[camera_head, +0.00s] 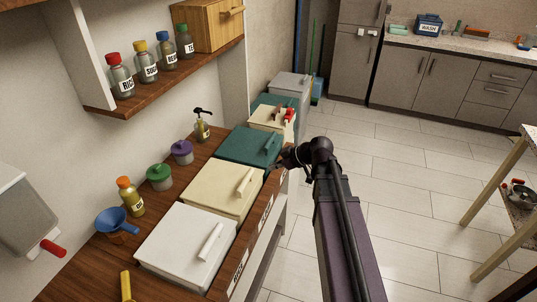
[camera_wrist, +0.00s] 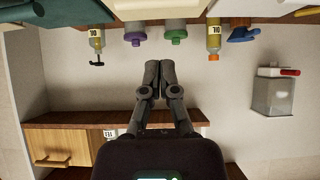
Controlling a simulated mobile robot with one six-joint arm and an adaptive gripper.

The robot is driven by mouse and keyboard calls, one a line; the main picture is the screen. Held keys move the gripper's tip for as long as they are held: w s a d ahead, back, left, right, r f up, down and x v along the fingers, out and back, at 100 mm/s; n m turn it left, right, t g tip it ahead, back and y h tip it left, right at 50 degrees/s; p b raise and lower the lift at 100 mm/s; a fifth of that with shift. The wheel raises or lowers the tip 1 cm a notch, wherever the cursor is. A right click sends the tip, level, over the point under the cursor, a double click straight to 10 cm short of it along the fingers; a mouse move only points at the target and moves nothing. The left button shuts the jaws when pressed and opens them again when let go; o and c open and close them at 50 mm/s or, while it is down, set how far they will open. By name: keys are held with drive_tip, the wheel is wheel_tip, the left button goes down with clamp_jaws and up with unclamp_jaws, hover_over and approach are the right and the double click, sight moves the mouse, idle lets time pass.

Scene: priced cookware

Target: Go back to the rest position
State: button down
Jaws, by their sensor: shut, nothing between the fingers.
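My gripper (camera_wrist: 159,68) is shut and empty; its two dark fingers meet in the wrist view, which looks upside down. In the head view my arm reaches up from the bottom, and the gripper (camera_head: 281,163) shows dark and small at the right edge of the teal lidded bin (camera_head: 247,146). I cannot tell whether it touches the bin. In the wrist view, the fingers stand in front of the wall, with the counter items at the top and the shelf below.
A cream bin (camera_head: 218,190) and a white bin (camera_head: 180,250) stand on the wooden counter, beside several jars and a blue funnel (camera_head: 115,222). A shelf (camera_head: 180,76) holds labelled bottles. Tiled floor (camera_head: 420,220) lies open to the right, before a wooden-legged table (camera_head: 497,205).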

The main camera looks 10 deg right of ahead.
drive_tip(key=s+f+m+g+h, duration=0.2)
drive_tip(key=s+f+m+h, duration=0.1)
drive_tip(key=s+m, duration=0.3)
drive_tip(key=s+d+f+m+g+h, duration=0.1)
drive_tip(key=s+f+m+g+h, duration=0.2)
drive_tip(key=s, duration=0.5)
drive_tip(key=f+m+h, duration=0.1)
drive_tip(key=m+h, duration=0.1)
drive_tip(key=shift+m+h, duration=0.4)
idle(0.5)
